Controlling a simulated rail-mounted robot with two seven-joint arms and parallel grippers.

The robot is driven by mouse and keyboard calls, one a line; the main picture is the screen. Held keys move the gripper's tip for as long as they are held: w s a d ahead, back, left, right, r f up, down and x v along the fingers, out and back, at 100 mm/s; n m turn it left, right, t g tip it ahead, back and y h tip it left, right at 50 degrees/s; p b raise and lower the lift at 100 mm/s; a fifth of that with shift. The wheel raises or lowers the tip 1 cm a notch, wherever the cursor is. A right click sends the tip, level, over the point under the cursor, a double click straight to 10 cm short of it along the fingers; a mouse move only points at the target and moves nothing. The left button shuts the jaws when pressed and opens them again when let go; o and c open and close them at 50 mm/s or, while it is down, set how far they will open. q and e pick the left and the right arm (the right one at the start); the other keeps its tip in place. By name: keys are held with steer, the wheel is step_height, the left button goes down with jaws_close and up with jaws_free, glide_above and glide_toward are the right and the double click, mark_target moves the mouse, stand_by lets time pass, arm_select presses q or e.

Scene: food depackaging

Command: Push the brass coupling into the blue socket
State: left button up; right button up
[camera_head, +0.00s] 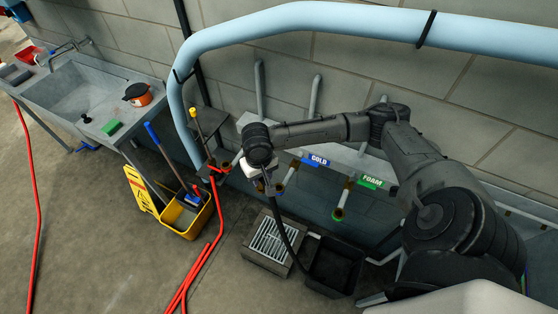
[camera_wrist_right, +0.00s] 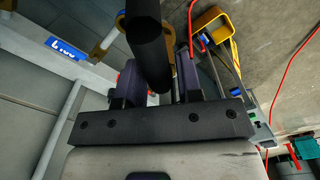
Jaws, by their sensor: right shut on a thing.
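My right gripper (camera_head: 270,188) is in front of the wall pipes, just left of the blue COLD sign (camera_head: 316,160). It is shut on a black hose (camera_head: 288,236), which hangs down towards the floor. In the right wrist view the thick black hose (camera_wrist_right: 146,45) runs between the two fingers (camera_wrist_right: 158,85). A pipe outlet with a brass-coloured ring (camera_head: 281,188) is close beside the gripper, below the COLD sign. I cannot tell whether they touch. My left gripper is out of view.
A green FOAM sign (camera_head: 370,182) marks another outlet (camera_head: 338,213) to the right. A floor grate (camera_head: 272,241) and black bin (camera_head: 335,266) are below. A yellow mop bucket (camera_head: 188,215) and sink (camera_head: 75,92) are left.

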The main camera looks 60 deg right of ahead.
steer(key=s+d+f+m+b, duration=0.1)
steer(key=s+d+f+b, duration=0.1)
steer(key=d+f+b, duration=0.3)
steer(key=shift+s+d+f, duration=0.15)
steer(key=shift+d+f, duration=0.5)
steer(key=shift+d, duration=0.85)
steer(key=shift+p, duration=0.45)
steer(key=shift+f, duration=0.1)
stand_by(0.4)
steer(key=shift+p, duration=0.5)
